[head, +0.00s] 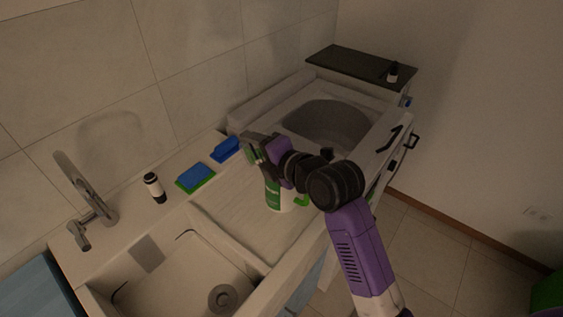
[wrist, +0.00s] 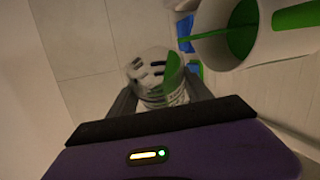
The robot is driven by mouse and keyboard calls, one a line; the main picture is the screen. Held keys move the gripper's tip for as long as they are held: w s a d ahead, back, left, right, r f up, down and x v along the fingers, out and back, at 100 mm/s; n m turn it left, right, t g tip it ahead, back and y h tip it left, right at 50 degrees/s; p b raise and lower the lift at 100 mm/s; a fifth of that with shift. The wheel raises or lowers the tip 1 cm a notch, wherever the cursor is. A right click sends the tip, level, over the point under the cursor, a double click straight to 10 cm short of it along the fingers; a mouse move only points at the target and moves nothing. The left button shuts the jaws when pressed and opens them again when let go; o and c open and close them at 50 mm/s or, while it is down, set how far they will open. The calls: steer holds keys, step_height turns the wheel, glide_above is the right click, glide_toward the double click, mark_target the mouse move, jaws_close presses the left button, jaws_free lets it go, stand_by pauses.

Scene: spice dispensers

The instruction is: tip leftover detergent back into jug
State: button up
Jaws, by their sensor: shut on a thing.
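My gripper (wrist: 160,92) is shut on a clear cup (wrist: 148,70) with green detergent along one side. In the head view my gripper (head: 255,148) is above the counter, over the jug. The white jug (head: 274,199) has a green label and green handle and stands upright on the counter, partly hidden by my arm. In the wrist view the jug (wrist: 280,45) is open and shows green detergent inside. The cup is mostly hidden in the head view.
Left of the jug are a blue-and-green sponge (head: 195,177), a blue block (head: 226,150), a black-and-white bottle (head: 154,187) and a faucet (head: 86,198). An empty sink (head: 180,280) is in front.

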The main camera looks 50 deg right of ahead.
steer(key=shift+s+d+r+m, duration=0.2)
steer(key=shift+d+r+m, duration=0.05)
steer(key=shift+d+m, duration=0.15)
stand_by(0.5)
steer(key=shift+s+d+f+m+t+y+b, duration=0.1)
steer(key=shift+d+f+m+t+y+b, duration=0.3)
steer(key=shift+b, duration=0.85)
stand_by(0.4)
steer(key=shift+s+r+m+t+b, duration=0.1)
steer(key=shift+m+t+b, duration=0.3)
steer(key=shift+m, duration=0.2)
